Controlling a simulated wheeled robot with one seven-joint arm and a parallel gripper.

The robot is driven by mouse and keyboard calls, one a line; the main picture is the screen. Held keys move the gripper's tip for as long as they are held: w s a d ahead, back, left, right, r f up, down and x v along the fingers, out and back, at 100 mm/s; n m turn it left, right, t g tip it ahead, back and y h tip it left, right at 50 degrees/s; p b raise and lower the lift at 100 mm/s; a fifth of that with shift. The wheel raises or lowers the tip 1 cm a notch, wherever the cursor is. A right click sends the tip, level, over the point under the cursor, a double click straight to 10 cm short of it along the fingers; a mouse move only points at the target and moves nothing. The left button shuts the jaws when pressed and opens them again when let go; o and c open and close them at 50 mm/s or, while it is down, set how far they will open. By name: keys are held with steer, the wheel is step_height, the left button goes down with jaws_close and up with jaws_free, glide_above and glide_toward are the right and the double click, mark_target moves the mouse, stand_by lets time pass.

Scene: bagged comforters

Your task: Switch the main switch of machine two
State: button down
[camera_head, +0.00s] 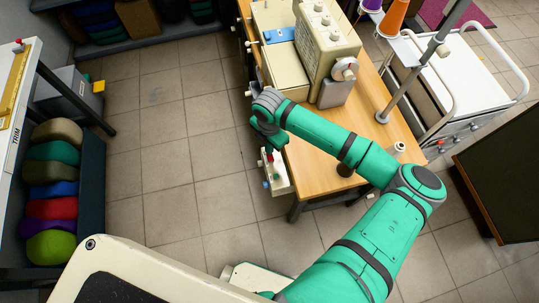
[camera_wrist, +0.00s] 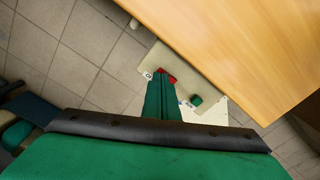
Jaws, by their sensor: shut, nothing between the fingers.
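A pale switch box (camera_head: 281,183) hangs at the near left edge of the wooden sewing table (camera_head: 315,160). Small coloured controls show on its left side in the head view. In the wrist view the pale box (camera_wrist: 212,113) carries a red switch part (camera_wrist: 168,78) and a round green button (camera_wrist: 196,100). My gripper (camera_head: 268,150) points down beside the table edge, at the box's upper end. In the wrist view my gripper's closed fingers (camera_wrist: 162,80) overlap the red part; I cannot tell whether they touch it. Nothing is held. No label shows which machine this is.
A white trolley (camera_head: 465,75) is at right. A shelf with rolled fabric bags (camera_head: 52,190) is at left. The tiled floor (camera_head: 180,150) between is clear.

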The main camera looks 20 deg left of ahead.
steer(key=shift+f, duration=0.55)
stand_by(0.4)
steer(key=shift+r, duration=0.1)
step_height(320, 180, up, 7)
stand_by(0.8)
steer(key=shift+w, duration=0.15)
